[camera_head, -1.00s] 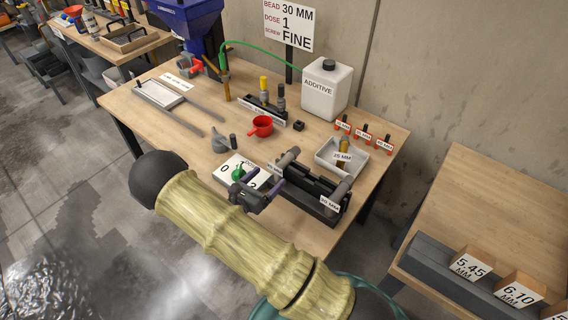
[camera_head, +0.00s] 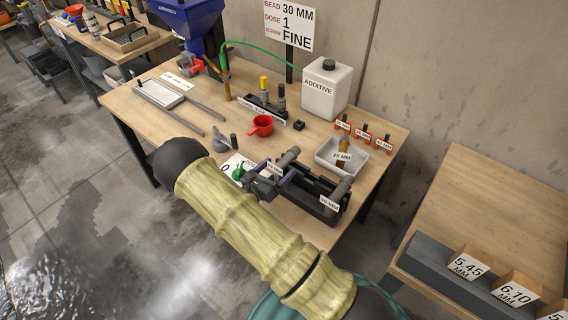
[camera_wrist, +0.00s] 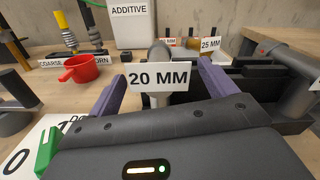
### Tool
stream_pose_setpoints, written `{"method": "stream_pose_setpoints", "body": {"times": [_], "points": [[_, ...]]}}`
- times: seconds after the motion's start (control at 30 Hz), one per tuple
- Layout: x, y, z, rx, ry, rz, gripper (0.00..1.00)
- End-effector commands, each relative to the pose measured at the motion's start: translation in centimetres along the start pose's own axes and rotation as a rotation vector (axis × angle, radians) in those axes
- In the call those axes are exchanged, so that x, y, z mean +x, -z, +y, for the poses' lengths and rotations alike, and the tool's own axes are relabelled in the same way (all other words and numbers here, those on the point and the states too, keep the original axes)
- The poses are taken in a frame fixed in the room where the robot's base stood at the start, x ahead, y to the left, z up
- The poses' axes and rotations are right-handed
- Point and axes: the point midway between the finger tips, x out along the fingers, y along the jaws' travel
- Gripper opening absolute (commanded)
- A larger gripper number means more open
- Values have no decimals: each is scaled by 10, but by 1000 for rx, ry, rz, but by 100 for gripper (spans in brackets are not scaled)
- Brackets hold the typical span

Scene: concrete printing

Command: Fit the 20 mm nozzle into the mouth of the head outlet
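The 20 mm nozzle (camera_wrist: 160,52) is a grey tube with a white "20 MM" label (camera_wrist: 158,77) in the wrist view. It sits at the left end of a black rack (camera_head: 305,193), and its grey top also shows in the head view (camera_head: 289,156). My gripper (camera_wrist: 157,85) is open, with one purple finger on each side of the nozzle and label. I cannot tell whether either finger touches it. In the head view my gripper (camera_head: 265,182) is at the rack's left end. The head outlet is not clear; a brown upright pipe (camera_head: 227,86) stands beside the blue hopper (camera_head: 190,15).
A "30 MM" nozzle (camera_head: 340,190) stands at the rack's right end. A white tray (camera_head: 328,153) holds a "25 MM" piece. A small green object (camera_head: 238,172) is left of my gripper.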

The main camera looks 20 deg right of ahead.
Motion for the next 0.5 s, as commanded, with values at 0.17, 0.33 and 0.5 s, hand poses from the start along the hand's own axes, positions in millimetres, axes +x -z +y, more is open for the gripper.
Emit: {"method": "stream_pose_setpoints", "body": {"times": [0.17,0.33,0.5], "points": [[-1,0,0,0,-1,0,49],[-1,-1,1,1,-2,-2,29],[-1,-2,1,1,-2,-2,29]]}}
